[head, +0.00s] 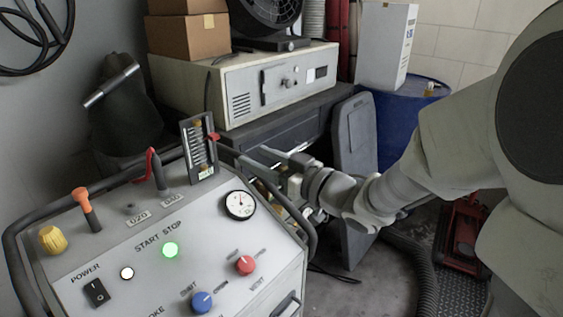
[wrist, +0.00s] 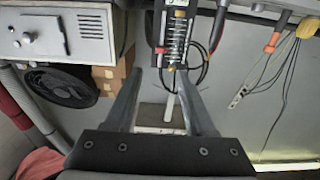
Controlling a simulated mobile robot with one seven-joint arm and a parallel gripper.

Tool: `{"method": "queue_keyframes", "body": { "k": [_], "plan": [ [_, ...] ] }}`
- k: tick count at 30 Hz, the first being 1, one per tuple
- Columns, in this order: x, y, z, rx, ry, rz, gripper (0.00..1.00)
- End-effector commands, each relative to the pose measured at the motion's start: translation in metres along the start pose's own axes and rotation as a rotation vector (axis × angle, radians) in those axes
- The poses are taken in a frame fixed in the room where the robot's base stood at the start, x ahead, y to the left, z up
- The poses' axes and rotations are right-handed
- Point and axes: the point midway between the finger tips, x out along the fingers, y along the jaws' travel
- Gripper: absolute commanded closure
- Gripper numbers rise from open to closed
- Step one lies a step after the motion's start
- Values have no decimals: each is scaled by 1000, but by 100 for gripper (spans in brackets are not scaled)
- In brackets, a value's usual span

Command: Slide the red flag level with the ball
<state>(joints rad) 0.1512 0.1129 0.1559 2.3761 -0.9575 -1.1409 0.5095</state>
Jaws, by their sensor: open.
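A dark upright gauge (head: 187,140) with a pale scale stands at the back of the grey control panel. A small red flag (head: 214,136) sticks out at its right edge, in the upper half. In the wrist view, the gauge (wrist: 189,38) is ahead and the flag (wrist: 160,50) shows at its left edge. The ball inside cannot be made out clearly; orange-yellow spots show near both ends of the gauge. My gripper (head: 252,155) is open and empty, right of the gauge and apart from the flag. Its two fingers (wrist: 160,76) point towards the gauge.
The panel has a red-handled lever (head: 154,168), an orange-topped lever (head: 83,203), a round dial (head: 240,205), and red (head: 245,265) and blue (head: 203,302) knobs. A dark rail runs around its edge. A beige machine (head: 242,82) stands behind; a blue barrel (head: 403,115) is at right.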

Motion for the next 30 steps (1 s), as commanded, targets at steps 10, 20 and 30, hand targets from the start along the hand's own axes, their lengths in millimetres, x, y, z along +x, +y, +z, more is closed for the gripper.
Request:
{"method": "queue_keyframes", "body": {
  "k": [10, 20, 30],
  "plan": [
    [-54, 0, 0, -1, -1, 1, 45],
    [-58, 0, 0, -1, 1, -1, 45],
    [-58, 0, 0, -1, 0, -1, 45]
  ]
}}
